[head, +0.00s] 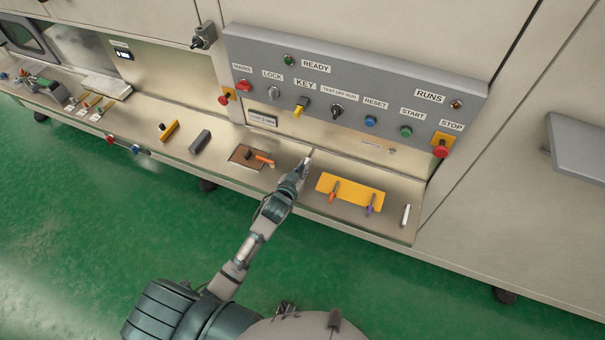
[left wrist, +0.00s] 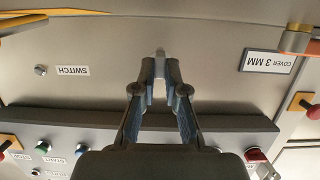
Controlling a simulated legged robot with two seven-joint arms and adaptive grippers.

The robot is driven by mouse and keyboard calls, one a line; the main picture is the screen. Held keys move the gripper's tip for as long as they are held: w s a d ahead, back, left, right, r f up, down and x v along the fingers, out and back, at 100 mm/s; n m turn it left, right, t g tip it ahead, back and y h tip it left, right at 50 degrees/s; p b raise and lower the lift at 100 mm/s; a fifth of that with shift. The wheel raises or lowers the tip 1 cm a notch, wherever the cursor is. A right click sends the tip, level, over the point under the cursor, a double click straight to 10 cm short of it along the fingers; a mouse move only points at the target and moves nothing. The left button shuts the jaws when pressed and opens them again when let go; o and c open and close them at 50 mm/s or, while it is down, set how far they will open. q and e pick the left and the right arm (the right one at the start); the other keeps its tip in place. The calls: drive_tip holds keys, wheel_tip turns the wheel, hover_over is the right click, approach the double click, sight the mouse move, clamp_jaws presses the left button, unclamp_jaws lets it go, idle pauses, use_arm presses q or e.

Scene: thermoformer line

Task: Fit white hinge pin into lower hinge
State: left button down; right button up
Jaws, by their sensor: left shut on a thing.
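My left gripper (head: 304,167) reaches over the ledge below the control panel, left of the yellow plate. A white rod (head: 405,215) lies at the ledge's right end, apart from the gripper. I cannot make out the lower hinge for certain in either view. My right gripper is not in view.
The grey control panel (head: 330,65) with buttons and a key overhangs the ledge. A yellow plate (head: 350,186) with orange and purple-handled tools lies right of the gripper. A brown plate (head: 247,157), a dark grey block (head: 200,141) and a yellow-handled piece (head: 169,130) lie left.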

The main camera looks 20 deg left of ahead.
sight(301, 175)
use_arm(q)
drive_tip(key=shift+f, duration=0.45)
drive_tip(key=f, duration=0.2)
drive_tip(key=shift+a+f, duration=0.3)
drive_tip(key=shift+a, duration=0.1)
drive_tip(key=shift+a+f, duration=0.2)
drive_tip(key=shift+a, duration=0.1)
drive_tip(key=c, duration=1.5)
unclamp_jaws()
drive_tip(key=shift+a, duration=0.2)
drive_tip(key=o, duration=0.3)
drive_tip(key=shift+d+r, duration=0.1)
drive_tip(key=shift+d, duration=0.3)
drive_tip(key=shift+s+d, duration=0.2)
drive_tip(key=shift+d, duration=0.05)
drive_tip(key=v, duration=0.6)
drive_tip(key=shift+s+a+r, duration=0.1)
drive_tip(key=shift+s+a, duration=0.15)
drive_tip(key=shift+a, duration=0.1)
drive_tip(key=shift+v, duration=2.6)
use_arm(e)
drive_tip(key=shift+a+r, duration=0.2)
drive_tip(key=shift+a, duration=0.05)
